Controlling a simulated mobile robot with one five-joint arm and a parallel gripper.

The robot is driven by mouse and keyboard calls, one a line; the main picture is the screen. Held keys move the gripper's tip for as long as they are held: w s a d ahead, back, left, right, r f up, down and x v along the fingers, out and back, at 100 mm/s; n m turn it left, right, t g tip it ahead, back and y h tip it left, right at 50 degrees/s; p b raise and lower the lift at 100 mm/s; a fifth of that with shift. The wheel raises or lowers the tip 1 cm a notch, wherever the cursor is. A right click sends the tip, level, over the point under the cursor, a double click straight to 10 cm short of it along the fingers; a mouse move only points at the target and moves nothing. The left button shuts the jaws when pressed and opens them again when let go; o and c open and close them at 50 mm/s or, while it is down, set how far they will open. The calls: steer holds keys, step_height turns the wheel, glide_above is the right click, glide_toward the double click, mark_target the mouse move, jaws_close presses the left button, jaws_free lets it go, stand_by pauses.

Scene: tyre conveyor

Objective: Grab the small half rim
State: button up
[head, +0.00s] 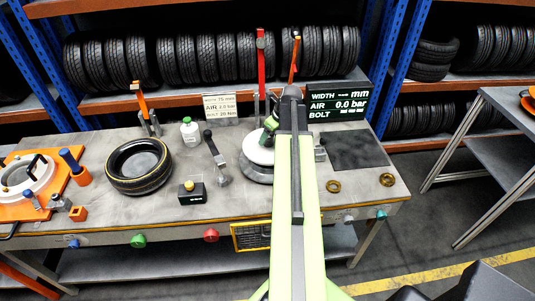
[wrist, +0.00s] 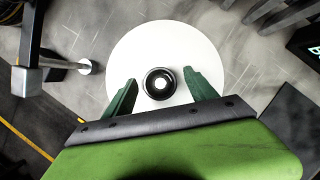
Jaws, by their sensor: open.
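A white round disc (wrist: 135,52), which may be the small half rim, lies below my gripper in the wrist view. A black ring with a bright centre (wrist: 161,84) stands at its middle. In the head view the disc (head: 261,154) sits on a grey round base (head: 257,174), partly hidden by my arm. My gripper (wrist: 160,77) is open, with its green fingers apart on either side of the black ring and nothing held. In the head view my gripper (head: 269,129) is above the disc, partly hidden. How high it is above the disc I cannot tell.
A tyre (head: 139,188), white bottle (head: 190,133), small black box (head: 191,196) and black-handled lever (head: 217,160) stand left of the disc. Two brass rings (head: 333,186) (head: 387,180) and a dark mat (head: 356,150) lie right. An orange fixture (head: 66,177) is far left.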

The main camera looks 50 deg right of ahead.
steer(key=shift+w+f, duration=0.25)
steer(key=shift+f, duration=0.45)
steer(key=shift+r, duration=0.2)
jaws_close()
